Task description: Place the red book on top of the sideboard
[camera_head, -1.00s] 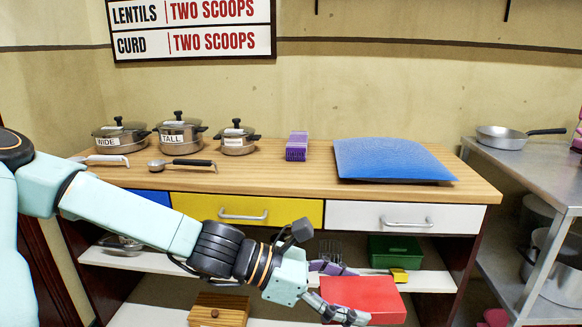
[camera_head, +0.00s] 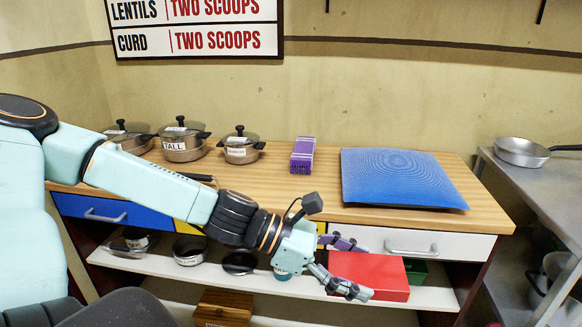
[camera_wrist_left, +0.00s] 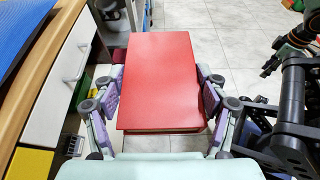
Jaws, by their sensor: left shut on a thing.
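The red book (camera_head: 368,276) is held in front of the sideboard, below the level of its wooden top (camera_head: 262,199). My left gripper (camera_head: 345,266) is shut on the red book, with a finger on each side of it. In the left wrist view the book (camera_wrist_left: 160,80) lies flat between the two purple-padded fingers of the gripper (camera_wrist_left: 160,98). The book covers part of the white drawer front and the shelf in the head view. My right gripper cannot be made out for certain; dark arm parts show at the right of the wrist view.
Bare wood lies along the front edge. A metal table (camera_head: 545,185) with a pan (camera_head: 522,151) stands at the right.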

